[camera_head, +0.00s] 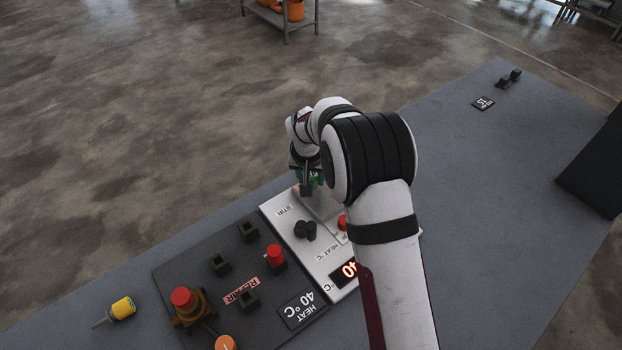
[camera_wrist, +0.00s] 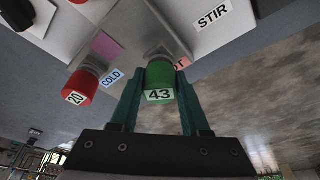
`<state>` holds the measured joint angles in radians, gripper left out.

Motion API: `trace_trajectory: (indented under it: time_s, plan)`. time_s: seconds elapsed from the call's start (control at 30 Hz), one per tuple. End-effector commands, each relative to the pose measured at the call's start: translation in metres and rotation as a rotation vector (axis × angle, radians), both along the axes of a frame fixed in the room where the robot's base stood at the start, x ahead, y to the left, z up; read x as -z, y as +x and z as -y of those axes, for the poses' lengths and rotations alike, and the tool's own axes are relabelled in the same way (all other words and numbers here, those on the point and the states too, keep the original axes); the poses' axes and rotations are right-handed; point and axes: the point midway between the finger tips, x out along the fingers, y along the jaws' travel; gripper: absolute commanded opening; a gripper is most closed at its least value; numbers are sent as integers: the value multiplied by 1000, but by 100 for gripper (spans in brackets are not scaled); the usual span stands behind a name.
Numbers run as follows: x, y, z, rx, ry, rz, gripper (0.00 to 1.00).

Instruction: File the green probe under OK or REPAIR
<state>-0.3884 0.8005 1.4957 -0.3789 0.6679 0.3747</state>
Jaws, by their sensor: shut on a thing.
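My gripper (camera_wrist: 160,100) is shut on the green probe (camera_wrist: 160,76), which bears the number 43. The probe's far end meets a pale surface beside a mostly hidden red label, "OT" readable; I cannot tell how deep it sits. In the head view my gripper (camera_head: 306,186) is over the far end of the white STIR/HEAT unit (camera_head: 283,222), and little of the probe shows. A red probe marked 20 (camera_wrist: 83,84) stands beside the COLD label (camera_wrist: 112,78). A pinkish REPAIR label (camera_head: 241,291) lies on the dark board (camera_head: 205,252). I see no OK label; my arm hides part of the unit.
The board carries black sockets (camera_head: 219,265), a red-capped piece (camera_head: 274,254), a brass fitting with red top (camera_head: 184,305) and a HEAT 40 °C card (camera_head: 298,310). A yellow probe (camera_head: 122,308) lies at left. The unit's display (camera_head: 345,272) reads 40. The right tabletop is mostly clear.

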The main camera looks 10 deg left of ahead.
Motion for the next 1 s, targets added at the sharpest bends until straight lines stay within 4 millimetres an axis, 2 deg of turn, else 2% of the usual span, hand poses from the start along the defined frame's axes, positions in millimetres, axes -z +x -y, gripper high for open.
trace_trajectory:
  time_s: [0.17,0.5,0.7,1.0]
  plan:
    - [-8,1,0,0,1,2,0]
    - [-66,1,0,0,1,3,0]
    - [-92,0,0,0,0,2,0]
    - [-94,-1,0,-1,0,0,0]
